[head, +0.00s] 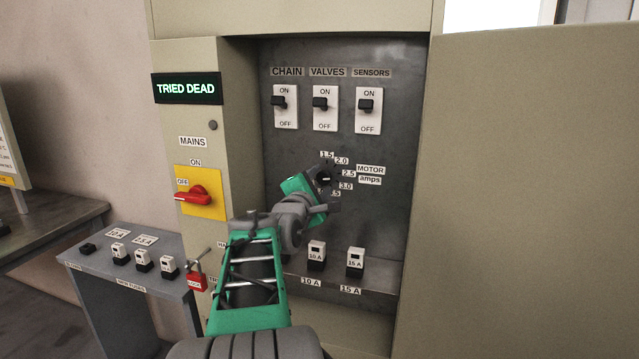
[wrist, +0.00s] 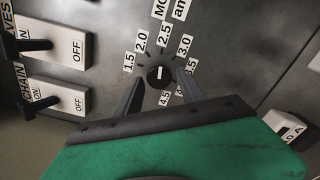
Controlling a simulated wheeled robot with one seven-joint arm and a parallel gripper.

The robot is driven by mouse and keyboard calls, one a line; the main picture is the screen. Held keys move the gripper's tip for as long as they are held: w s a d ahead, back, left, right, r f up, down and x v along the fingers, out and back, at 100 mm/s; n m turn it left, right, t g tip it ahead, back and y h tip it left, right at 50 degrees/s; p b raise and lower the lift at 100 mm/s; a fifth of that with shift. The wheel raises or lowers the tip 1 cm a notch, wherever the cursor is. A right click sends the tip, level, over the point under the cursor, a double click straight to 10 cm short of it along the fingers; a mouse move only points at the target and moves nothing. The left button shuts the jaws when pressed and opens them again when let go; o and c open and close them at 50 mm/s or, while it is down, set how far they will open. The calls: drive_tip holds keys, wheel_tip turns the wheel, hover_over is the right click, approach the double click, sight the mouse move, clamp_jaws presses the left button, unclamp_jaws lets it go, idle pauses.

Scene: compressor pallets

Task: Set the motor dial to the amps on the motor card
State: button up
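The motor dial (wrist: 159,74) is a round black knob with a small white mark, on the grey panel. Printed numbers ring it, with 2.5 (wrist: 164,36) at the top in the wrist view; which one the mark points to is hard to tell. My gripper (wrist: 159,80) is open, with one dark finger on each side of the dial and a gap visible on both sides. In the head view my gripper (head: 325,180) is at the dial and covers part of it and some lower numbers. I cannot make out a motor card.
Chain (head: 285,106), valves (head: 325,107) and sensors (head: 368,109) switches sit above the dial. Two fuses, 10 A (head: 316,256) and 15 A (head: 355,262), stand below it. A red mains handle (head: 193,196) and a "TRIED DEAD" display (head: 187,88) are on the left.

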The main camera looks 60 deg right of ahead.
drive_tip(key=shift+o, duration=0.6)
drive_tip(key=s+a+b, duration=0.1)
drive_tip(key=a, duration=0.6)
drive_tip(key=shift+a, duration=0.35)
drive_tip(key=shift+s, duration=0.1)
